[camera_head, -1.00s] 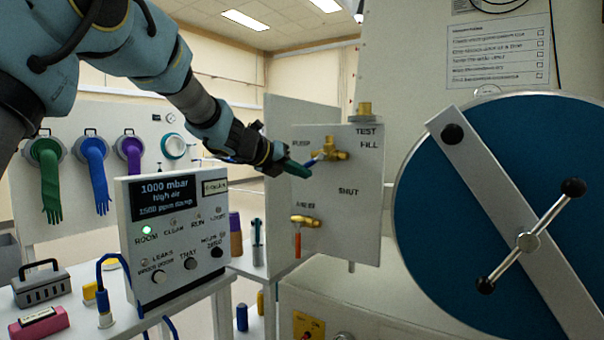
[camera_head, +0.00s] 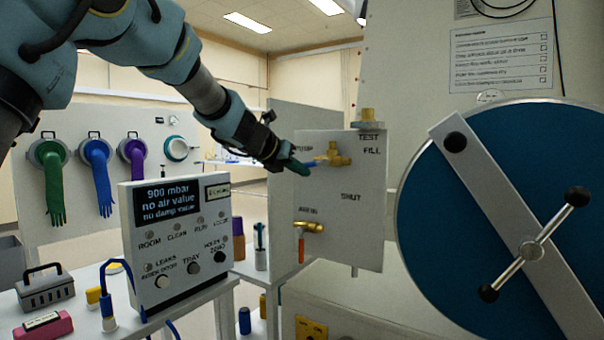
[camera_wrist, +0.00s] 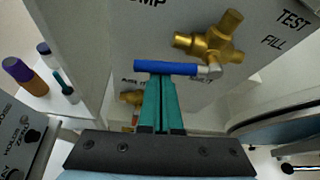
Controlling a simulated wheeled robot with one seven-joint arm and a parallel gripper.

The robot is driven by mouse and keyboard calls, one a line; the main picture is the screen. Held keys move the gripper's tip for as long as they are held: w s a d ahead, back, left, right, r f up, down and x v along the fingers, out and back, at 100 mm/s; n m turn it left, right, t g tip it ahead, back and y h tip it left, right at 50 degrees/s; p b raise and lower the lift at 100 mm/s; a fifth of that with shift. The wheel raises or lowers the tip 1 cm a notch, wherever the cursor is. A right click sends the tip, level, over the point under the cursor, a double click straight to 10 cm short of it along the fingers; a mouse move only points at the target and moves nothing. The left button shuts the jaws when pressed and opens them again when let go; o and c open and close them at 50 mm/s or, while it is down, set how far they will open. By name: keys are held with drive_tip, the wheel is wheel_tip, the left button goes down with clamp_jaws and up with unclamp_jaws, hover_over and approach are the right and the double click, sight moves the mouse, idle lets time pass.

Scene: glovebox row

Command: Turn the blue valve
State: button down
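The blue valve is a brass body (camera_head: 336,156) with a blue lever handle (camera_head: 318,163) on the grey panel at PUMP. In the head view the handle points left. In the wrist view the brass body (camera_wrist: 212,42) is at top right and the blue handle (camera_wrist: 165,68) lies crosswise to its left. My gripper (camera_head: 298,166) is at the handle. Its teal fingers (camera_wrist: 160,82) are side by side with only a thin gap, their tips against or very near the handle's lower side. The handle is not seen between them; contact cannot be told for sure.
A second brass valve with an orange handle (camera_head: 301,248) hangs just below. A display box (camera_head: 176,240) reading 900 mbar stands to the left. The big blue round door (camera_head: 440,220) with its bar is on the right.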

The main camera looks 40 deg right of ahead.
drive_tip(key=shift+w+r+m+t+p, duration=0.15)
drive_tip(key=shift+r+m+t+p, duration=0.2)
drive_tip(key=shift+r, duration=0.25)
idle(0.3)
wheel_tip(320, 180, down, 4)
drive_tip(key=b, duration=0.3)
drive_tip(key=v, duration=0.9)
drive_tip(key=shift+r+b, duration=0.3)
drive_tip(key=shift+r, duration=0.05)
